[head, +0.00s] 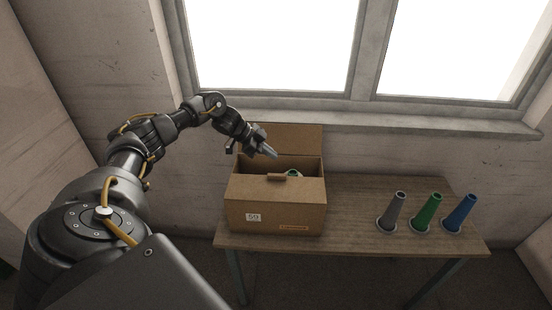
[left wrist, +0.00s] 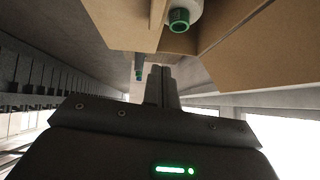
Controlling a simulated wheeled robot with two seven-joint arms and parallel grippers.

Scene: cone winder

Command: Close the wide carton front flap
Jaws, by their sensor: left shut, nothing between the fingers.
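The brown carton (head: 258,222) stands on the left part of the table, with a white label marked 59. Its back flap (head: 295,138) stands up. A brown front panel (head: 250,188), which looks like the front flap, slopes at the front of the opening with a small tab on its upper edge. I cannot tell its exact angle. A pale cone with a green end (head: 293,173) shows inside; it also shows in the left wrist view (left wrist: 180,20). My left gripper (head: 270,153) is shut and empty, above the opening. My right gripper is not in view.
The wooden table (head: 355,200) has a grey cone (head: 394,212), a green cone (head: 428,212) and a blue cone (head: 460,213) standing on its right part. Bare tabletop lies between carton and cones. A wall and window sill (head: 380,123) stand behind.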

